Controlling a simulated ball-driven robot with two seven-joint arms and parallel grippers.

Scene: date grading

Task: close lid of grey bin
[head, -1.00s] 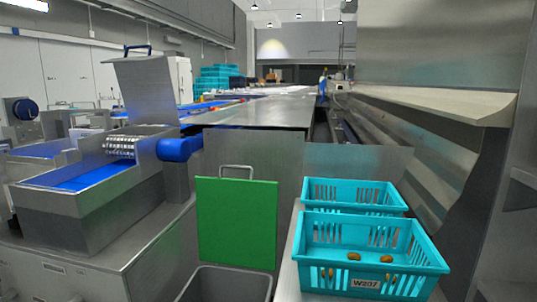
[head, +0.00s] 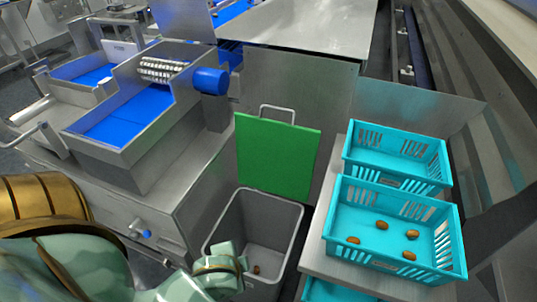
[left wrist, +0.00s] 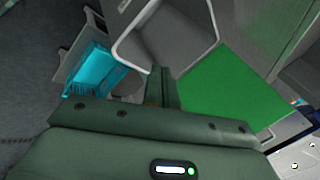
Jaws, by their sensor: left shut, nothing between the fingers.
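The grey bin (head: 292,215) stands open on the floor between the steel machine and the crate stand. A small brown item lies on its bottom. Its green lid (head: 277,155) stands upright behind the opening, with a metal loop handle (head: 277,110) on its top edge. My left gripper (head: 232,262) is at the front left of the bin, lower than the lid, and appears apart from the lid. In the left wrist view its shut, empty fingers (left wrist: 163,88) show in front of the bin (left wrist: 125,50) and the green lid (left wrist: 235,95). My right gripper is not in view.
Two teal crates (head: 385,262) stand on a steel stand to the right, the front one holding several dates. A steel machine with a blue belt (head: 125,115) is on the left. A steel panel (head: 325,85) stands behind the lid.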

